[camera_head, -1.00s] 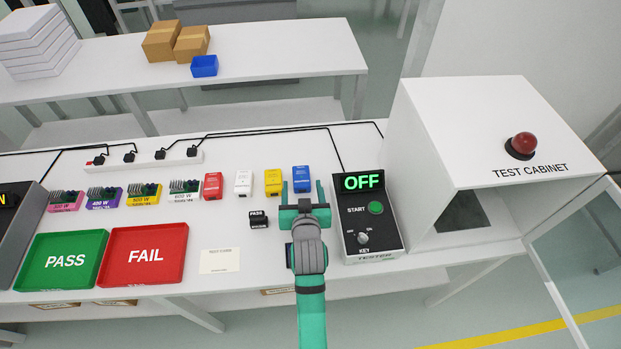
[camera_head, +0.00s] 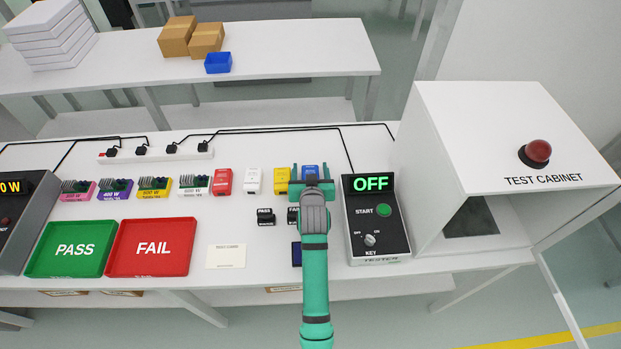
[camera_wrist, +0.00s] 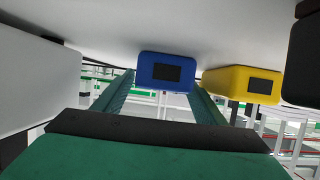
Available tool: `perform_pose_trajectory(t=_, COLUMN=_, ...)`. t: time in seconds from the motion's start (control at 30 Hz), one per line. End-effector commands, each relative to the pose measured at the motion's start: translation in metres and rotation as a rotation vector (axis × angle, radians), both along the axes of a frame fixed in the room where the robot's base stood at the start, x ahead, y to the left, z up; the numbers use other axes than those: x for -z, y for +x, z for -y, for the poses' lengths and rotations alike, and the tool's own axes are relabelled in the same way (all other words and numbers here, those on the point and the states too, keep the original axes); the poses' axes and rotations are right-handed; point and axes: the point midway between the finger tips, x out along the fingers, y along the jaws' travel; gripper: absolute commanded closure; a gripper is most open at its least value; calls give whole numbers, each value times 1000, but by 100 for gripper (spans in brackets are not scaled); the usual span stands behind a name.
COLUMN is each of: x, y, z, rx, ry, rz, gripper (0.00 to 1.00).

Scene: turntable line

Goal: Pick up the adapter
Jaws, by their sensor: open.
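A row of small adapter-like blocks stands at the back of the bench: red (camera_head: 222,181), white (camera_head: 253,181), yellow (camera_head: 282,175) and blue (camera_head: 309,169). The blue block (camera_wrist: 166,66) shows in the wrist view with a dark panel on its face, and the yellow block (camera_wrist: 242,80) is beside it. My gripper (camera_head: 311,175) is open at the blue block, which is partly hidden by it in the head view. In the wrist view the blue block lies between the two green fingers, with no clear contact. Which block is the adapter cannot be told.
A tester (camera_head: 373,240) reading OFF stands close right of my arm, then the white test cabinet (camera_head: 450,120). Black stamps (camera_head: 265,216) and a dark blue item (camera_head: 296,254) are near my arm. Green PASS (camera_head: 72,270) and red FAIL (camera_head: 152,268) trays lie left.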

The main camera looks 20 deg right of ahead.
Motion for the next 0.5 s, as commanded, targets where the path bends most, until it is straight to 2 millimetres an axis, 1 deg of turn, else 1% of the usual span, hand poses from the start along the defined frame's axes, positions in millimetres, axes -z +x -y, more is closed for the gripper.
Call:
perform_pose_trajectory(t=0.1, x=3, y=8, z=3, rx=1, ry=0, rz=0, gripper=35)
perform_pose_trajectory(t=0.33, x=4, y=9, z=3, rx=0, ry=0, rz=0, gripper=35)
perform_pose_trajectory(t=0.37, x=4, y=9, z=3, rx=0, ry=0, rz=0, gripper=38)
perform_pose_trajectory(t=0.4, x=4, y=9, z=3, rx=0, ry=0, rz=0, gripper=47)
perform_pose_trajectory(t=0.47, x=4, y=9, z=3, rx=0, ry=0, rz=0, gripper=61)
perform_pose_trajectory(t=0.5, x=4, y=9, z=3, rx=0, ry=0, rz=0, gripper=71)
